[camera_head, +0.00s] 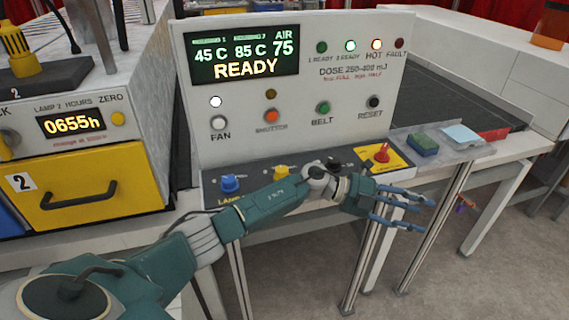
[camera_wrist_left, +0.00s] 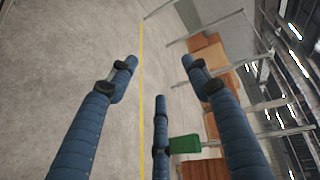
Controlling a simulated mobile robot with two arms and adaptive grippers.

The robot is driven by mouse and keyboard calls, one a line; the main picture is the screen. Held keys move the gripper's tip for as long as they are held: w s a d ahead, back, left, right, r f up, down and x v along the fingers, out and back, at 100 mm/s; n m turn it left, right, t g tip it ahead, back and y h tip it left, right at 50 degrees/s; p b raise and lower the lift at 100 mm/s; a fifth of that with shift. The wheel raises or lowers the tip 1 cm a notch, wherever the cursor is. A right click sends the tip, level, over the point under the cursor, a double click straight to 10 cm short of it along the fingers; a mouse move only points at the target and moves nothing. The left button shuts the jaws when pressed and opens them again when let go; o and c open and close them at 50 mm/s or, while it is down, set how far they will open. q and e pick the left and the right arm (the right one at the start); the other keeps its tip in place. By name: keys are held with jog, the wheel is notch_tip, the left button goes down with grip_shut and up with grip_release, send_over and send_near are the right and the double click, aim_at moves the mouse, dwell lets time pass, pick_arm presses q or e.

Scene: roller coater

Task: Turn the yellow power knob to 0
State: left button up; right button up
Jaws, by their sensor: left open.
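A yellow knob (camera_head: 281,173) sits on the dark lower strip of the white control panel (camera_head: 300,95), second from the left. A blue knob (camera_head: 230,184) is to its left, with a black knob (camera_head: 334,163) and a red knob (camera_head: 382,153) on a yellow plate to its right. My left arm passes in front of the strip and hides part of it near the yellow knob. My left gripper (camera_head: 412,208) is open and empty, right of and apart from the yellow knob. Its spread fingers show in the left wrist view (camera_wrist_left: 165,85) with nothing between them. My right gripper is not in view.
The panel display (camera_head: 242,52) reads READY. Round FAN, SHUTTER, BELT and RESET buttons are above the strip. A green sponge-like block (camera_head: 422,144) and a light blue pad (camera_head: 461,135) lie on the right ledge. A yellow drawer (camera_head: 95,190) is at left. Metal legs stand below the ledge.

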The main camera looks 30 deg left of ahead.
pick_arm(q)
jog(key=s+a+r+m+g+y, duration=0.1)
jog(key=a+r+m+g+y, duration=0.3)
jog(key=a, duration=0.3)
notch_tip(320, 180, up, 10)
jog(key=g+y, duration=0.2)
jog(key=y, duration=0.8)
send_over(282, 169)
notch_tip(282, 169, down, 9)
jog(key=p, duration=0.3)
jog(key=shift+f+p, duration=0.3)
jog(key=shift+f, duration=0.35)
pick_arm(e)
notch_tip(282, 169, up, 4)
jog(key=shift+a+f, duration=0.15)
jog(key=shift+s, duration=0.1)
pick_arm(q)
jog(key=c, duration=1.2)
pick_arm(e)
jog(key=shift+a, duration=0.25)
